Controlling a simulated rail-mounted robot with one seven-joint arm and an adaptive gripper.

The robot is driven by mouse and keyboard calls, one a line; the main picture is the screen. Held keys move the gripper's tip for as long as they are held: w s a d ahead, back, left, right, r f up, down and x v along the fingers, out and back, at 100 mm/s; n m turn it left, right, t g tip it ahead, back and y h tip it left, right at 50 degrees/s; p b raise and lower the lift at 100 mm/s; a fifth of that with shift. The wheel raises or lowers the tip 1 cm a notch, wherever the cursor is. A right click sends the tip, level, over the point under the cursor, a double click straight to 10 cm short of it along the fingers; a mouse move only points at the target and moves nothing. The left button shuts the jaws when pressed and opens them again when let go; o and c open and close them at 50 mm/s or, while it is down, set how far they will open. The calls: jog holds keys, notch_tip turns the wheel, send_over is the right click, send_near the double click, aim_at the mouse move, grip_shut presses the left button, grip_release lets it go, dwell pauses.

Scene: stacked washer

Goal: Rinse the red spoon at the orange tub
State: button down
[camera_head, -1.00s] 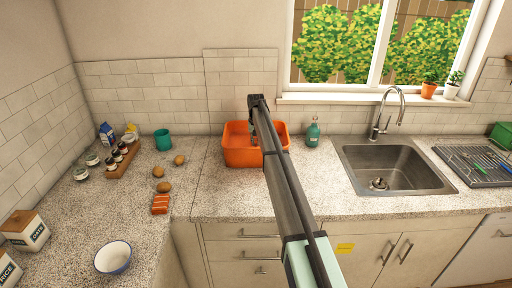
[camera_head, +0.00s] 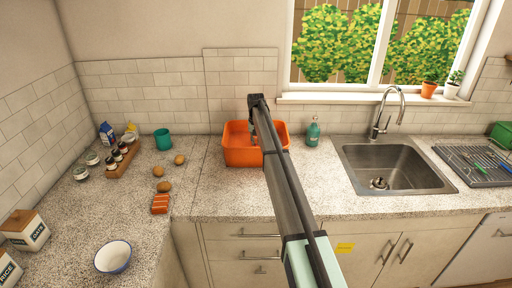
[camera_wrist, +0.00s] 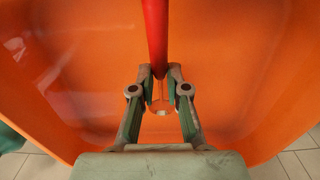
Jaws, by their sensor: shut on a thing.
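The orange tub (camera_head: 240,157) stands on the counter against the tiled back wall, left of the sink. My gripper (camera_wrist: 160,82) is inside or just over the tub, and the tub's walls fill most of the wrist view (camera_wrist: 70,70). The gripper is shut on the red spoon (camera_wrist: 155,35). The spoon's red handle runs from the fingertips up to the top edge of the wrist view; its far end is out of view. In the head view my arm covers the spoon and part of the tub.
A teal soap bottle (camera_head: 313,132) stands right of the tub, before the sink (camera_head: 395,168) and faucet (camera_head: 378,120). The counter in front of the tub is clear.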

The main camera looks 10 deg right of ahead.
jog(key=shift+s+r, duration=0.1)
notch_tip(320, 180, up, 14)
jog(key=p, duration=0.4)
jog(key=shift+f, duration=0.2)
dwell(0.9)
dwell(2.0)
notch_tip(320, 180, up, 4)
jog(key=shift+p, duration=0.5)
dwell(0.3)
jog(key=s+f+b, duration=0.3)
jog(key=s+f, duration=0.2)
jog(key=s, duration=0.8)
jog(key=s+f+n+b, duration=0.1)
jog(key=s+f+b, duration=0.3)
jog(key=s, duration=0.9)
jog(key=s+f+b, duration=0.3)
jog(key=s+f, duration=0.3)
jog(key=s, duration=0.7)
jog(key=shift+s+d+n+b, duration=0.25)
jog(key=shift+n+b, duration=0.05)
